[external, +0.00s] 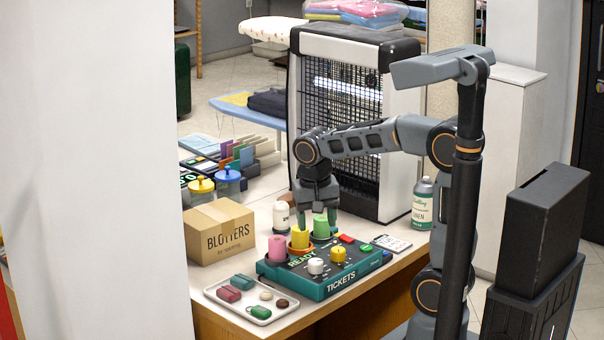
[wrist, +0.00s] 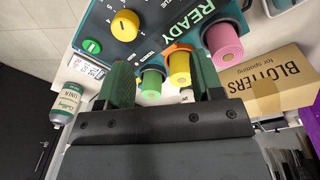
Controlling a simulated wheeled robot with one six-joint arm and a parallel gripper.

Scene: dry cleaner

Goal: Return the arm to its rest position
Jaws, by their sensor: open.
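My gripper (external: 313,226) is over the back edge of the teal ticket box (external: 322,282), pointing down. Its fingers are apart in the wrist view (wrist: 158,88), one on each side of the yellow roll (wrist: 180,68) and the green roll (wrist: 152,82). In the external view the yellow roll (external: 299,238) stands in an orange ring just left of the fingertips, and the green roll (external: 321,226) is beside or behind a finger. Whether a finger touches a roll, I cannot tell. My arm reaches left across the counter from its column.
A pink roll (external: 277,249) stands at the box's left. A tray (external: 237,310) of small items lies in front. A BLOTTERS carton (external: 219,232) is left, a white bottle (external: 281,216) behind. A black-grilled cabinet (external: 402,150) stands behind my arm; a linen bottle (external: 421,205) is right.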

